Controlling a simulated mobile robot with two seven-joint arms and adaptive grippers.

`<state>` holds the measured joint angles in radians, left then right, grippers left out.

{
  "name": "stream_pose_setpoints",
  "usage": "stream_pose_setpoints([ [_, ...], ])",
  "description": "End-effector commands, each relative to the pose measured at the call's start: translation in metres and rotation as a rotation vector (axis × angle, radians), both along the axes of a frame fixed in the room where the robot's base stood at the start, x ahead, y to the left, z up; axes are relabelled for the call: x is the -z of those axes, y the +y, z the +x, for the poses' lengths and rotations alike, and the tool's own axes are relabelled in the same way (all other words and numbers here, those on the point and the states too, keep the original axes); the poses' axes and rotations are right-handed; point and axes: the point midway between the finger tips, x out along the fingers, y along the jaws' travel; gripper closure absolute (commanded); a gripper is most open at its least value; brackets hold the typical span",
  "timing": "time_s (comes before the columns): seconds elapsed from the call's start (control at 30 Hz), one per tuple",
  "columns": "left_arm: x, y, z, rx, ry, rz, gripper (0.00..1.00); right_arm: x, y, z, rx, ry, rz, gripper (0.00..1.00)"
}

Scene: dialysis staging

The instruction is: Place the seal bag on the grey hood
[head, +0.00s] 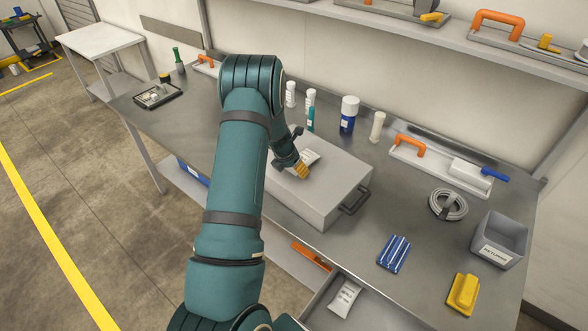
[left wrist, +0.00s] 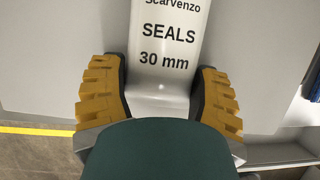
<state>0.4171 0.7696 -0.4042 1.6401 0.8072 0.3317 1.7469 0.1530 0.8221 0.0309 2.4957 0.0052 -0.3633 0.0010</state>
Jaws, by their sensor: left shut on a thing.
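The grey hood (head: 325,198) is a low grey box with a dark handle at its right end, on the steel bench. My left gripper (head: 300,170) is over its top, with yellow-ochre fingertips pointing down. It is shut on the white seal bag (head: 310,157). In the left wrist view, the seal bag (left wrist: 167,45) reads "SEALS 30 mm" and lies between the two fingers of my left gripper (left wrist: 158,78). The bag is over the hood's top; I cannot tell whether it touches it. My arm hides the hood's left part. My right gripper is not in view.
White bottles and a blue-and-white bottle (head: 348,115) stand behind the hood. A cable coil (head: 448,204), a grey bin (head: 499,240), a blue block (head: 394,253) and a yellow block (head: 463,294) are to the right. Another white packet (head: 345,297) lies in an open drawer below.

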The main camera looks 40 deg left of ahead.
Motion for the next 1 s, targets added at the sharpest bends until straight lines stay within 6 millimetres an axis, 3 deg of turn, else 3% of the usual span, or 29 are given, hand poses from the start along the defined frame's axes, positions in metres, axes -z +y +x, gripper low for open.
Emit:
stream_pose_setpoints([
  [0.37, 0.008, 0.000, 0.000, 0.000, -0.001, 0.001, 0.71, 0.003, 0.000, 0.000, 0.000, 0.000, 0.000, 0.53],
  [0.4, 0.008, 0.000, 0.000, 0.001, 0.000, 0.001, 0.25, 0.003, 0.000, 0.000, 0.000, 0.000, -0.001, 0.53],
  [0.47, 0.007, 0.000, 0.000, 0.001, 0.000, 0.000, 0.04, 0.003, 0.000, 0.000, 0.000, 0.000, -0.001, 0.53],
  [0.83, 0.005, 0.000, 0.000, 0.001, -0.001, 0.001, 0.02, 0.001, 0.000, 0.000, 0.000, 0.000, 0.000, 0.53],
  [1.0, -0.013, 0.000, -0.006, 0.001, -0.002, 0.001, 0.02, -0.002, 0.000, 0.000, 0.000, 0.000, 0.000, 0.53],
])
